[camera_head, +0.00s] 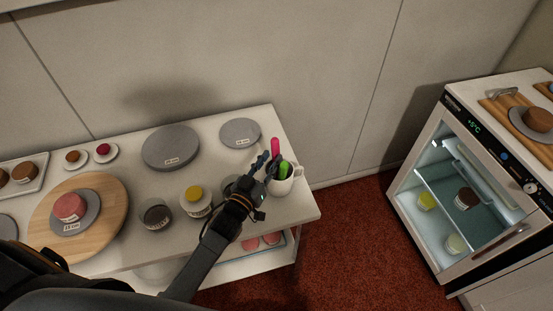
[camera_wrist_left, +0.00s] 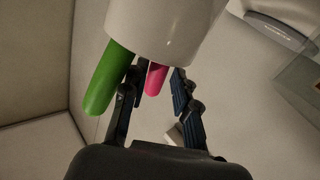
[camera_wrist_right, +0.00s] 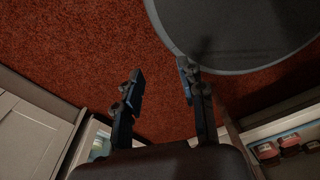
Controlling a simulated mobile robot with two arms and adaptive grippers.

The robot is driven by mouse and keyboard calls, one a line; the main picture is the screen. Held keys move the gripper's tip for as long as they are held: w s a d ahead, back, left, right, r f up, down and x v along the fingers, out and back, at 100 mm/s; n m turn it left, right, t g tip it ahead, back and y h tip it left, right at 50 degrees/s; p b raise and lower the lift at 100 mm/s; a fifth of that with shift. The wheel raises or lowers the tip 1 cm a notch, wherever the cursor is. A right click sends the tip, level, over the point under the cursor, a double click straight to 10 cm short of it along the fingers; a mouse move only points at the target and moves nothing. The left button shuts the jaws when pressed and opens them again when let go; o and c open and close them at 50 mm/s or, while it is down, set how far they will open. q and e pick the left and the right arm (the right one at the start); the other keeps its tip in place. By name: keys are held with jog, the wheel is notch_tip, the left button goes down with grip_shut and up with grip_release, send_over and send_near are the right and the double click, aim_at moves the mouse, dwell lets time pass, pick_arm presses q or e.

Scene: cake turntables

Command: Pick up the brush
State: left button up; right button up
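A white mug (camera_head: 283,186) stands near the right end of the table and holds a pink handle (camera_head: 275,147) and a green handle (camera_head: 285,169). Only the handles show, so I cannot tell which is the brush's. My left gripper (camera_head: 265,163) is at the mug's left side. In the left wrist view my left gripper (camera_wrist_left: 153,88) is open, its fingers on either side of the pink handle (camera_wrist_left: 157,78) with gaps. The green handle (camera_wrist_left: 108,78) is outside the left finger, and the mug (camera_wrist_left: 165,28) is close. My right gripper (camera_wrist_right: 161,78) is open and empty over red carpet.
The white table (camera_head: 215,133) bears grey turntables (camera_head: 171,146), a wooden board (camera_head: 107,225) with a pink cake (camera_head: 69,207), and a yellow-topped jar (camera_head: 194,196). A glass-fronted fridge (camera_head: 455,170) stands at right. Red carpet lies between table and fridge.

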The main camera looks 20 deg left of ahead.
aim_at(274, 156)
pick_arm(q)
jog(key=w, duration=0.4)
jog(key=shift+d, duration=0.4)
jog(key=shift+s, duration=0.15)
grip_shut()
